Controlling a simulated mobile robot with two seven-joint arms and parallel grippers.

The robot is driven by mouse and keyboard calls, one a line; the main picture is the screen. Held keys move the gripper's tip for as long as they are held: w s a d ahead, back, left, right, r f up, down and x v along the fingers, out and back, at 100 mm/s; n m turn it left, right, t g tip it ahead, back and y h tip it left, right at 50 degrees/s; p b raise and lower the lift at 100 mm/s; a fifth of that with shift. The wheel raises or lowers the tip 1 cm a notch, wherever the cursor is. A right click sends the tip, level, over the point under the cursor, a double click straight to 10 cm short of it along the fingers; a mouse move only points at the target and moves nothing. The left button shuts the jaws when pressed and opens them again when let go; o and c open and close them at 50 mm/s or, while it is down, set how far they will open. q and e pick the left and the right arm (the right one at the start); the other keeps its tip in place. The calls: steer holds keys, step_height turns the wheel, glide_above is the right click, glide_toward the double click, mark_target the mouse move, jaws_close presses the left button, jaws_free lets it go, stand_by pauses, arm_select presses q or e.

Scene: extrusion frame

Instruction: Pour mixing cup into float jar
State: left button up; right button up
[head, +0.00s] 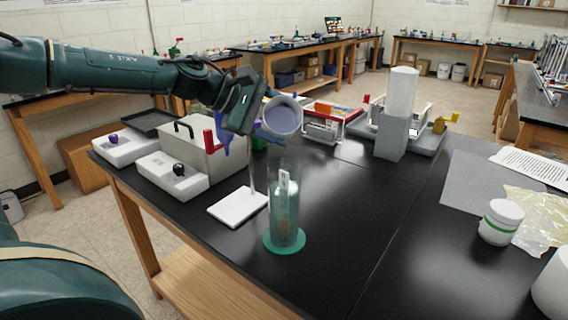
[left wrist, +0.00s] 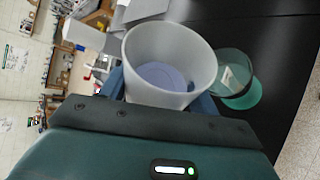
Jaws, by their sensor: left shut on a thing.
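The mixing cup (head: 283,116) is a translucent whitish cup, tilted so its mouth faces the head camera. My left gripper (head: 262,122) is shut on it, above and slightly left of the float jar. In the left wrist view the cup (left wrist: 170,60) shows its open mouth and a bluish-purple inside bottom, between the gripper's blue fingers. The float jar (head: 285,212) is a tall clear cylinder on a green round base, upright on the black table, with a pale label-like piece inside. It also shows in the left wrist view (left wrist: 236,76). My right gripper is not in view.
A white stand base (head: 238,206) with a thin rod stands left of the jar. A beige box (head: 203,146) and white devices are farther left. A white cylinder on a grey block (head: 393,135) is behind right. A white lidded jar (head: 501,222) stands right. Table right of the jar is clear.

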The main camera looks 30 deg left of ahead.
arm_select(q)
steer(key=shift+r+m+t+p, duration=0.45)
steer(key=shift+m+t+p, duration=0.05)
steer(key=shift+p, duration=0.05)
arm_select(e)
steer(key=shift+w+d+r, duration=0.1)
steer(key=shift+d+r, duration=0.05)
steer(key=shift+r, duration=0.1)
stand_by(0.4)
arm_select(q)
steer(key=shift+s+d+f+m+t+y, duration=0.15)
steer(key=shift+f+m+t+y, duration=0.25)
steer(key=shift+m+y, duration=0.1)
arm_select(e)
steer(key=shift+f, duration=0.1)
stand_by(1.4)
arm_select(q)
steer(key=shift+b, duration=0.6)
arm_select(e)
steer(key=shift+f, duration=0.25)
arm_select(q)
steer(key=shift+f+b, duration=0.1)
steer(key=shift+b, duration=0.25)
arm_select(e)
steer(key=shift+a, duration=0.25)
